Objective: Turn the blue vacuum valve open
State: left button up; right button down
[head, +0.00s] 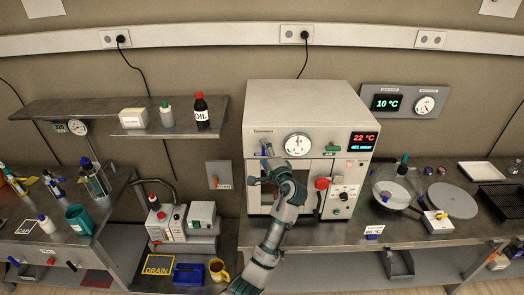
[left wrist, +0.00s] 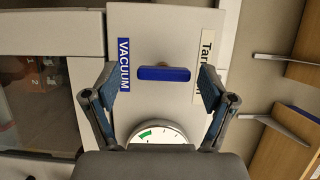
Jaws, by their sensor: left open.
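The blue vacuum valve handle (left wrist: 163,74) is a short bar on the pale oven front, beside the blue VACUUM label (left wrist: 124,64). In the left wrist view it lies level, crosswise to the run of the label's lettering. My left gripper (left wrist: 157,82) is open, one finger on each side of the handle, with visible gaps at both ends. In the head view my left gripper (head: 268,156) is at the upper left of the oven (head: 310,100) and mostly hides the valve. My right gripper is not in view.
A round gauge (left wrist: 158,134) sits close to the handle. On the oven front are a green handle (head: 332,148), a red knob (head: 322,183) and a display (head: 363,141). A shelf (head: 215,125) with bottles is to the left.

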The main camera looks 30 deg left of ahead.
pick_arm(q)
jog(key=v, duration=0.9)
jog(key=shift+s+d, duration=0.15)
jog(key=shift+d, duration=0.1)
jog(key=shift+a+f, duration=0.1)
jog(key=shift+f, duration=0.05)
